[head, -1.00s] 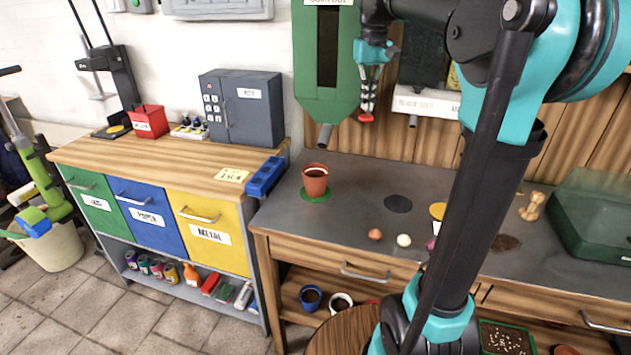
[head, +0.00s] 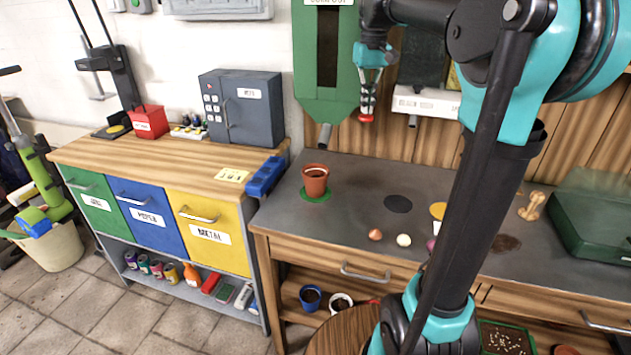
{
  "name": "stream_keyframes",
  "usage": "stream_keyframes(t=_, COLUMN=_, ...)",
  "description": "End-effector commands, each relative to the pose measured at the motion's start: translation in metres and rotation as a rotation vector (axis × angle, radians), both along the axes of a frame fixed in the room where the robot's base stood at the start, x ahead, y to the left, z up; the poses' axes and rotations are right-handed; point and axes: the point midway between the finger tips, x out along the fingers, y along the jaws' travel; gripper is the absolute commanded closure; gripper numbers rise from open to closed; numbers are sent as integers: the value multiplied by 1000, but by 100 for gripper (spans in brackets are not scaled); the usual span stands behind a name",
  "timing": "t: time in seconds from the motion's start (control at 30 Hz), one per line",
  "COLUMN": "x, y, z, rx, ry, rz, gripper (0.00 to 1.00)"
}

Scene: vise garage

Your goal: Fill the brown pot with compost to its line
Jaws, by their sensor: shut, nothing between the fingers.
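The brown pot (head: 315,181) stands upright on a round green mat (head: 309,195) at the left of the grey bench top. A pale ring shows inside its rim; its fill level is too small to tell. The green compost hopper (head: 324,100) hangs on the wall behind, with its grey spout (head: 324,136) above and behind the pot. My gripper (head: 366,118) is shut and empty, pointing down to the right of the hopper, above the bench and apart from the pot.
A white-labelled dispenser (head: 425,103) hangs right of my gripper. A dark round mat (head: 398,203), a small reddish bulb (head: 375,234) and a white one (head: 403,240) lie on the bench. A green box (head: 592,225) stands at right. My arm hides part of the bench.

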Motion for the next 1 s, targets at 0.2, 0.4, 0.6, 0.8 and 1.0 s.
stream_keyframes(t=0.2, x=0, y=0, z=-10, rx=0, ry=0, rz=0, gripper=100)
stream_keyframes(t=0.4, x=0, y=0, z=-20, rx=0, ry=0, rz=0, gripper=100)
stream_keyframes(t=0.6, x=0, y=0, z=-28, rx=0, ry=0, rz=0, gripper=100)
stream_keyframes(t=0.8, x=0, y=0, z=-37, rx=0, ry=0, rz=0, gripper=100)
stream_keyframes(t=1.0, x=0, y=0, z=-47, rx=0, ry=0, rz=0, gripper=100)
